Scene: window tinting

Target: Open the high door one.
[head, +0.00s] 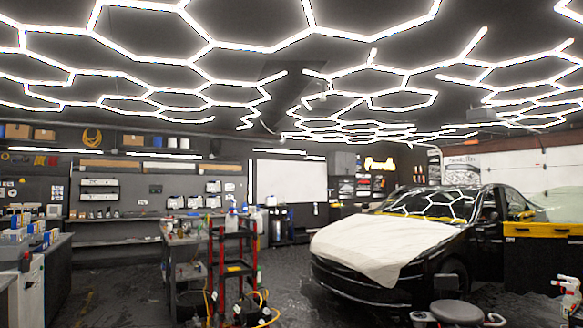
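I cannot tell for sure which thing is the high door one. A small grey wall cabinet (343,162) hangs high on the back wall, right of a white board; it is far off and looks shut, but its doors are too small to make out. My gripper is not in view in the head view.
A red and black cart (235,265) and a grey workbench (185,255) stand mid-floor. A round stool (456,312) is in front of the car. A counter (50,262) lines the left. Dark floor (120,285) is open between counter and workbench.

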